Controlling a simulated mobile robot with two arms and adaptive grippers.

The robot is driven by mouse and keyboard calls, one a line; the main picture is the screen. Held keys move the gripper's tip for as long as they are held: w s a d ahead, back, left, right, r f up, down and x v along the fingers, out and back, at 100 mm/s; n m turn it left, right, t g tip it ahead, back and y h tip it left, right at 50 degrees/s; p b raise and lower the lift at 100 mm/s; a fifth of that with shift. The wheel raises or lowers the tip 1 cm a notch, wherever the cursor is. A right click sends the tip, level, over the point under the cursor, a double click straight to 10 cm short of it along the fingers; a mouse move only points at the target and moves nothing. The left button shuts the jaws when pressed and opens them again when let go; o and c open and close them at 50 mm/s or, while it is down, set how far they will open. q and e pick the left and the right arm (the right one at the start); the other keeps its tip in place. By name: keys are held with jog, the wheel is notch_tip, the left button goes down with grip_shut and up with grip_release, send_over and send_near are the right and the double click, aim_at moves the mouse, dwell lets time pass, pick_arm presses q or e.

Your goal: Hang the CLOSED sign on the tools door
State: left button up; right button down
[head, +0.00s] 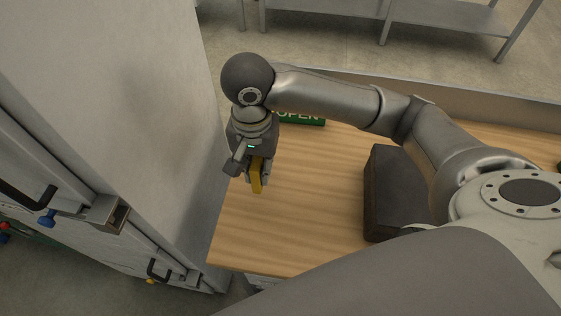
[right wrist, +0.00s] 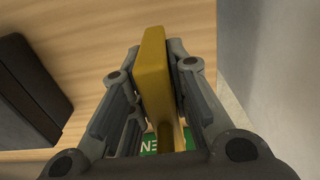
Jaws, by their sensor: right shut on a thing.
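My right gripper (head: 256,181) is shut on a yellow, flat block-like thing (head: 257,176), held above the left part of the wooden table. The right wrist view shows this yellow thing (right wrist: 153,75) upright between the fingers; no lettering shows on it, so I cannot tell if it is the CLOSED sign. A green sign reading OPEN (head: 304,117) lies on the table behind the gripper, partly hidden by my arm. Grey cabinet doors (head: 75,245) with black handles stand at the left; I see no label naming the tools door. My left gripper is not in view.
The wooden table (head: 290,215) has clear room in front of the gripper. A dark box (head: 392,200) stands on it to the right. A tall grey panel (head: 150,110) rises close to the gripper's left. A blue knob-like part (head: 46,218) sits near a cabinet handle.

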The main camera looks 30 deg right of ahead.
jog(key=w+d+f, duration=0.1)
jog(key=d+f, duration=0.1)
jog(key=f, duration=0.1)
jog(key=w+d+f+p, duration=0.1)
jog(key=w+d+f, duration=0.1)
jog(key=d+f, duration=0.1)
jog(key=w+d+f, duration=0.1)
jog(key=d+f, duration=0.1)
jog(key=f, duration=0.1)
jog(key=shift+w+d+f, duration=0.1)
jog(key=shift+w+d, duration=0.05)
jog(key=shift+w, duration=0.05)
jog(key=shift+f, duration=0.55)
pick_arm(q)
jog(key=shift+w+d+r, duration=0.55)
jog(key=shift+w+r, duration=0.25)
pick_arm(e)
jog(key=c, duration=1.8)
grip_release()
jog(key=shift+f, duration=0.1)
jog(key=o, duration=0.4)
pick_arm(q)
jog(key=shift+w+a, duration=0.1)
pick_arm(e)
jog(key=shift+o, duration=0.2)
